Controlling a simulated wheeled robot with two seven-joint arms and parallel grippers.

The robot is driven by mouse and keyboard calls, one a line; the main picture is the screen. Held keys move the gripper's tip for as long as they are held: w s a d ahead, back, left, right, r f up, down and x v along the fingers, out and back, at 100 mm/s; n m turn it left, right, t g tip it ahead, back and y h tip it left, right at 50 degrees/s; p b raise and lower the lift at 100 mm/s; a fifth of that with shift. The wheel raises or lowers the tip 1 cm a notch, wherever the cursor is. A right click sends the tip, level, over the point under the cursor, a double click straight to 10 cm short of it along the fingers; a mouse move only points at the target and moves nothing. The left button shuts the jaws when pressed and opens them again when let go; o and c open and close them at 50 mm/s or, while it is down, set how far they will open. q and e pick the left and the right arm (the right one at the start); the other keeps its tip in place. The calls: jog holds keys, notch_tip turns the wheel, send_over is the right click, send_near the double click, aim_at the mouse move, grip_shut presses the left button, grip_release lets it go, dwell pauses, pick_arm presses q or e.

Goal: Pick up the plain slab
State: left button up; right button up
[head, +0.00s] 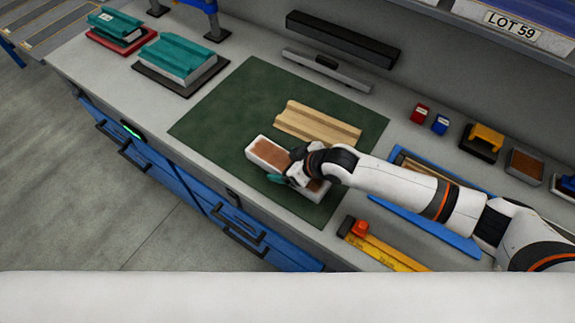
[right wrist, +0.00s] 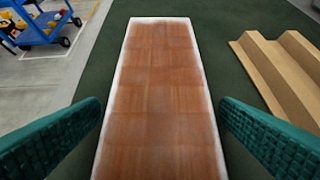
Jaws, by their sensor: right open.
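The plain slab (head: 268,154), a flat white-edged block with a brown top, lies on the dark green mat (head: 232,107). In the right wrist view the slab (right wrist: 160,85) runs lengthwise up the middle of the picture. My right gripper (head: 288,178) is over the slab and hides part of its middle. Its two teal ridged fingers stand open, one on each side of the slab, with gaps between them and its edges. I cannot tell how far down the fingers reach. My left gripper is not in view.
A tan corrugated panel (head: 318,122) lies on the mat beside the slab; it also shows in the wrist view (right wrist: 285,70). Teal-topped blocks (head: 178,58) stand at the left. The mat's left part is clear.

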jog(key=shift+c, duration=0.2)
jog(key=c, duration=1)
